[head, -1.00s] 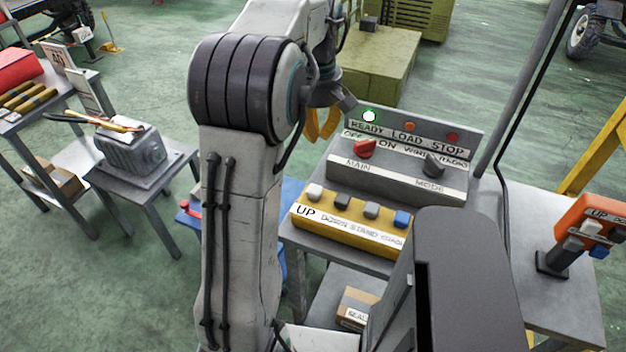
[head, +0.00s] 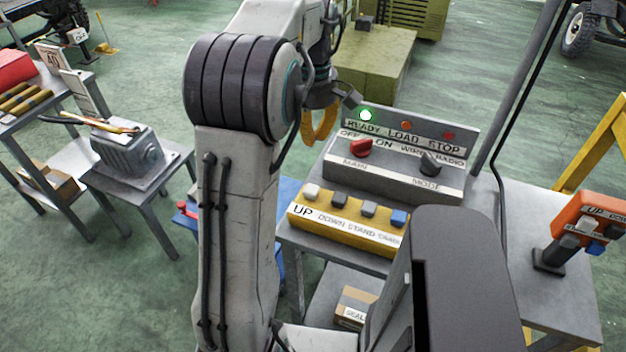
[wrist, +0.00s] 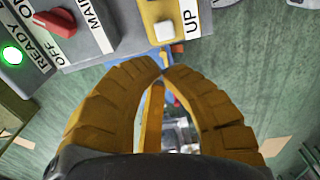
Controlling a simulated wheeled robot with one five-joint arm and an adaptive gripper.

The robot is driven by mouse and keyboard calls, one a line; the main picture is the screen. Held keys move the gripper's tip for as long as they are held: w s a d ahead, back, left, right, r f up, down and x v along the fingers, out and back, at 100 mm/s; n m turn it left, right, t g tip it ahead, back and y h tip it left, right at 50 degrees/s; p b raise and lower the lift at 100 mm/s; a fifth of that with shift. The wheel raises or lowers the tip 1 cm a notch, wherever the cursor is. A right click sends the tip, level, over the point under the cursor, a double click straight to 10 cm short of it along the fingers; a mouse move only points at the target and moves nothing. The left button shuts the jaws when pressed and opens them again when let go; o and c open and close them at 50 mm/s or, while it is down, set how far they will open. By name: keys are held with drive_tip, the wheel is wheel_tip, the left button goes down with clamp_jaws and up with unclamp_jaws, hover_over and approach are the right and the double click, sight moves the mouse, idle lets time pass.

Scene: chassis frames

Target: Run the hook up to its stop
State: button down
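A yellow button box (head: 345,221) on the grey bench has a row of buttons. The white button (head: 312,191) sits above the word UP; it also shows in the wrist view (wrist: 164,31). Beside it are two grey buttons and a blue one (head: 399,217). My gripper (head: 318,138) hangs behind the left part of the panel, partly hidden by my arm. In the wrist view my gripper's yellow fingers (wrist: 162,72) meet at their tips, with nothing seen between them. The tips appear just below the UP button, apart from it. I cannot identify the hook.
The grey panel (head: 395,170) behind the box has a lit green READY lamp (head: 366,115), a red MAIN knob (head: 360,148) and a dark MODE knob (head: 430,163). An orange pendant (head: 588,222) stands at right. A dark pole rises behind the bench.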

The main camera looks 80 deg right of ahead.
sight(313, 186)
wheel_tip(313, 186, down, 14)
drive_tip(key=shift+r, duration=0.15)
idle(0.5)
idle(0.3)
